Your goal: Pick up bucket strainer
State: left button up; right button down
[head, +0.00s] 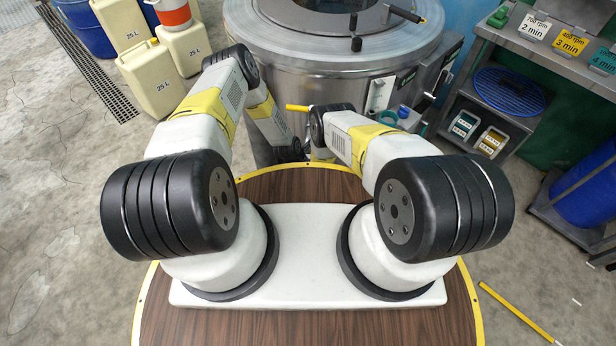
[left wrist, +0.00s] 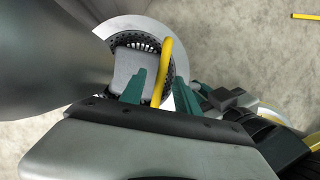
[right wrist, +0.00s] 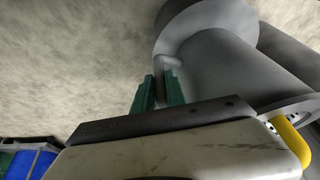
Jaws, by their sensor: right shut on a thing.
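In the left wrist view, a round vessel with a pale rim and perforated inner wall, seemingly the bucket strainer (left wrist: 178,38), lies just beyond my left gripper (left wrist: 160,80). A curved yellow handle (left wrist: 165,58) passes between that gripper's parted teal fingers. In the right wrist view, my right gripper (right wrist: 160,88) is shut on a slim grey piece by a flanged grey cylinder (right wrist: 190,40). I cannot tell whether this is the same vessel. In the head view, my arms hide both fingertips, and a yellow bar (head: 299,107) shows beside my right wrist.
A large steel drum machine (head: 320,75) stands directly ahead. Several cream cans (head: 150,80) and blue barrels stand at the left. A metal shelf (head: 505,150) with trays and a blue barrel (head: 590,185) are at the right. A yellow rod (head: 515,312) lies on open floor.

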pick_arm(q)
grip_shut()
dwell(1.4)
